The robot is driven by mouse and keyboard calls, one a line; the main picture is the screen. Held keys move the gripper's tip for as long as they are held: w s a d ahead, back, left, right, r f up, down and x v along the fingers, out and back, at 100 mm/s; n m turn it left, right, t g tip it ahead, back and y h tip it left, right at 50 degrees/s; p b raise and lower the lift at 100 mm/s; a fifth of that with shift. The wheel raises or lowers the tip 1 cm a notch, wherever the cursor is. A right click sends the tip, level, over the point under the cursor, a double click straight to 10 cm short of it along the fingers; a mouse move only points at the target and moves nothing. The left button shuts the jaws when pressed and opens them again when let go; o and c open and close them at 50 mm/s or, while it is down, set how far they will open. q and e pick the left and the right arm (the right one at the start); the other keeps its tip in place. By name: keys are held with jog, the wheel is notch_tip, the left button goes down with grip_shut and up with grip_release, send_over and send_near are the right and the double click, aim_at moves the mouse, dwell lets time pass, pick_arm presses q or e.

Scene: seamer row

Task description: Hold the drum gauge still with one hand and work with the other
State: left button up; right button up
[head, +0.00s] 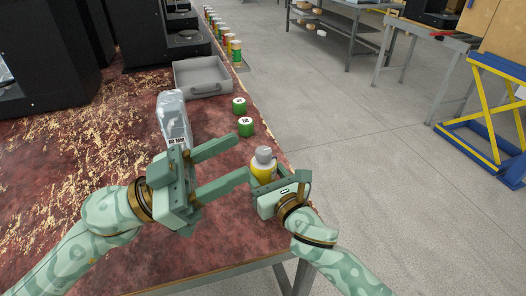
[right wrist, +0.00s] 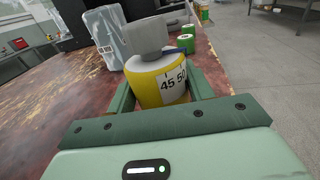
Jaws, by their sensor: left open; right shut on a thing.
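The drum gauge (head: 263,172) is a yellow cylinder with a grey knob on top, standing near the table's right edge. In the right wrist view the gauge (right wrist: 160,82) shows a white scale reading 45 and 50. My right gripper (head: 266,181) is shut around the yellow drum, one finger on each side. My left gripper (head: 240,158) is open and empty, its two long fingers pointing right toward the gauge. The fingertips end just left of the grey knob; I cannot tell whether they touch. The drum's lower part is hidden by my right gripper.
A clear wrapped block with a label (head: 173,115) stands behind my left gripper. Two green cans (head: 245,126) (head: 239,105) stand beyond the gauge. A grey tray (head: 202,80) lies farther back, with black machines at left. Open floor lies right of the table (head: 100,150).

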pick_arm(q)
jog(key=w+a+f+n+t+y, duration=0.3)
jog(key=w+n+t, duration=0.1)
jog(key=n+t, duration=0.2)
jog(key=y, duration=0.5)
send_near(257, 156)
jog(key=shift+n, duration=0.3)
jog(key=x, duration=1.2)
